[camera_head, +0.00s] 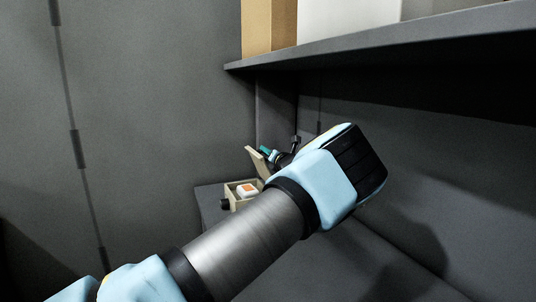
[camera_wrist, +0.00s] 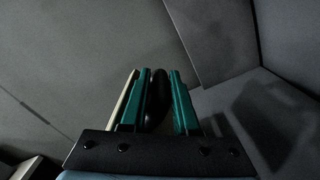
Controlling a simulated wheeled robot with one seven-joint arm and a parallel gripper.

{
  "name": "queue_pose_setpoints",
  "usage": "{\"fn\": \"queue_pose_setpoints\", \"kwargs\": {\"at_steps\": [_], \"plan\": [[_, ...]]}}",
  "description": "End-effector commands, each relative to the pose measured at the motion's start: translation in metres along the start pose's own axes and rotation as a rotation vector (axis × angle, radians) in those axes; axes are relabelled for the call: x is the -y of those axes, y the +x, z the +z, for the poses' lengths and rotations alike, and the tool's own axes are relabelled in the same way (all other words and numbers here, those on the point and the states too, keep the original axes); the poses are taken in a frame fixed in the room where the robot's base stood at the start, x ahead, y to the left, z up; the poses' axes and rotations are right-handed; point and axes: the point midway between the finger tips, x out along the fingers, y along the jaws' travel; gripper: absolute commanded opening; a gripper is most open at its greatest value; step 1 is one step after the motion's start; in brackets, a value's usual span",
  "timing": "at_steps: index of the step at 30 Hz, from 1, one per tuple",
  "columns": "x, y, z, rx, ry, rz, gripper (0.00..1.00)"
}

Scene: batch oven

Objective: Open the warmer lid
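The warmer is a small cream box (camera_head: 232,187) on a dark surface in the head view. Its cream lid (camera_head: 258,163) stands raised and tilted over the box. A white item with an orange top (camera_head: 247,189) shows inside. My gripper (camera_head: 265,150) has teal fingers beside the lid's upper part. In the wrist view my gripper (camera_wrist: 160,88) is open, its two fingers apart. A cream strip (camera_wrist: 121,101), apparently the lid seen edge-on, runs along the outside of the left finger. A dark rounded piece (camera_wrist: 156,97) lies between the fingers; I cannot tell whether it touches them.
A dark shelf (camera_head: 400,45) overhangs the back right, with a tan box (camera_head: 270,25) and a white panel (camera_head: 345,18) on it. A grey wall (camera_head: 150,110) fills the left. A dark round knob (camera_head: 225,204) shows at the warmer's front.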

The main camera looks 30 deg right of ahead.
Motion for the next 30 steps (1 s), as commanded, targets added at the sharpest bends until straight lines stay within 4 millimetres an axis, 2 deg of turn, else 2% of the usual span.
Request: {"fn": "queue_pose_setpoints", "kwargs": {"at_steps": [1,6,24,25,30], "plan": [[0.0085,-0.0024,-0.0057,-0.008,0.001,-0.012,0.0],[0.0127,-0.0027,-0.0064,-0.011,0.0,-0.013,0.0],[0.0156,-0.0027,-0.009,-0.015,0.001,-0.014,0.0],[0.0156,-0.0027,-0.0091,-0.015,0.001,-0.014,0.3],[0.0153,-0.0025,-0.0089,-0.015,0.001,-0.013,0.49]]}}
